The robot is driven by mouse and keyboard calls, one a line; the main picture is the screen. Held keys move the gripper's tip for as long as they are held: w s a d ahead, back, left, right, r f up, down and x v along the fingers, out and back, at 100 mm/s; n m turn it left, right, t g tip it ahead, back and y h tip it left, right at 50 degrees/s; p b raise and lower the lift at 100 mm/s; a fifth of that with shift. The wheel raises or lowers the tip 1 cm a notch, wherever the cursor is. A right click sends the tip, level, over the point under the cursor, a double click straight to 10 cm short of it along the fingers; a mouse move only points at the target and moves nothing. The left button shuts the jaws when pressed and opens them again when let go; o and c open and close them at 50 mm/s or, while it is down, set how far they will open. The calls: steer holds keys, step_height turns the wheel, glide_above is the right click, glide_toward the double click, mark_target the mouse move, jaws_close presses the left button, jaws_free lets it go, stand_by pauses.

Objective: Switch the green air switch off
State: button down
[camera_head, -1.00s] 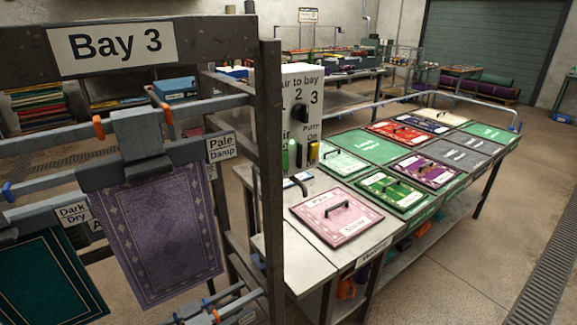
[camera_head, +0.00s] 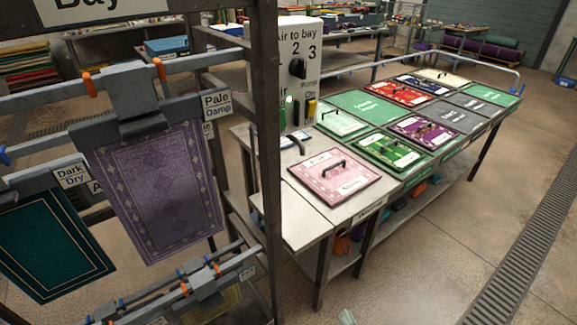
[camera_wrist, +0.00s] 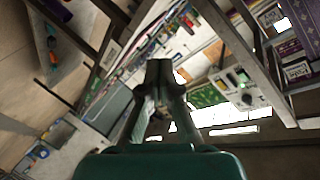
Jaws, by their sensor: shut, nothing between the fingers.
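The white control panel (camera_head: 301,40) stands behind the rack post, with "Air to bay" and the numbers 2 and 3 showing. Its green switch (camera_head: 283,112) is low at the left, close to the post and partly hidden, so its position is hard to read. A black knob (camera_head: 297,68) and a yellow switch (camera_head: 310,109) are beside it. In the wrist view, a panel with a dark knob and a small green spot (camera_wrist: 243,76) is at the right, apart from my gripper (camera_wrist: 160,66). My gripper is shut and empty, and out of the head view.
A metal rack post (camera_head: 266,170) stands left of the panel. A purple rug (camera_head: 160,195) and a dark green rug (camera_head: 48,245) hang there. A bench with a pink sample board (camera_head: 335,180) and several others extends right. Floor at the right (camera_head: 440,240) is open.

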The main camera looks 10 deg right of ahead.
mark_target(282, 124)
steer(key=w+r+m+y, duration=0.4)
steer(key=w+r, duration=1.5)
steer(key=r, duration=0.1)
step_height(282, 124, up, 11)
steer(key=w+y, duration=0.1)
steer(key=w, duration=0.1)
steer(key=shift+d+m+y, duration=0.3)
steer(key=shift+y, duration=0.1)
steer(key=shift+w, duration=0.2)
steer(key=x, duration=1.3)
steer(key=shift+w+a+f, duration=0.25)
steer(key=shift+w, duration=0.05)
steer(key=shift+w+f, duration=0.1)
